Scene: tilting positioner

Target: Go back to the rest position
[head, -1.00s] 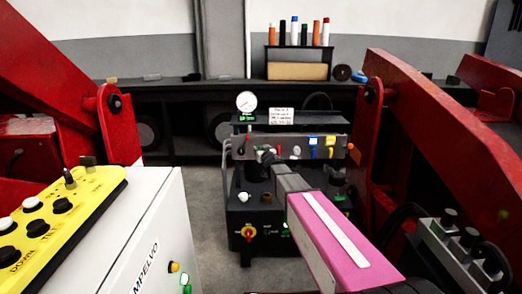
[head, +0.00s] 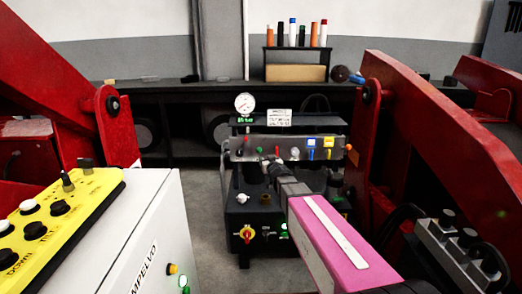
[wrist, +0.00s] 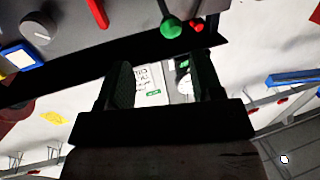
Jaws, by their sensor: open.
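My gripper (head: 274,166) is at the end of my pink arm, in front of the black hydraulic unit (head: 256,222) in the head view. In the wrist view my gripper (wrist: 168,84) has its two dark fingers apart, with nothing between them. Through the gap show a white label and part of a round gauge. In the head view the fingertips overlap the area just below the grey control panel (head: 250,148). I cannot tell the exact distance to the panel.
A pressure gauge (head: 245,103) stands above the panel. Red positioner arms (head: 432,150) rise on both sides. A white cabinet (head: 150,235) with a yellow button box (head: 65,205) is at the left. A valve block (head: 455,245) is at the lower right. Grey floor shows between.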

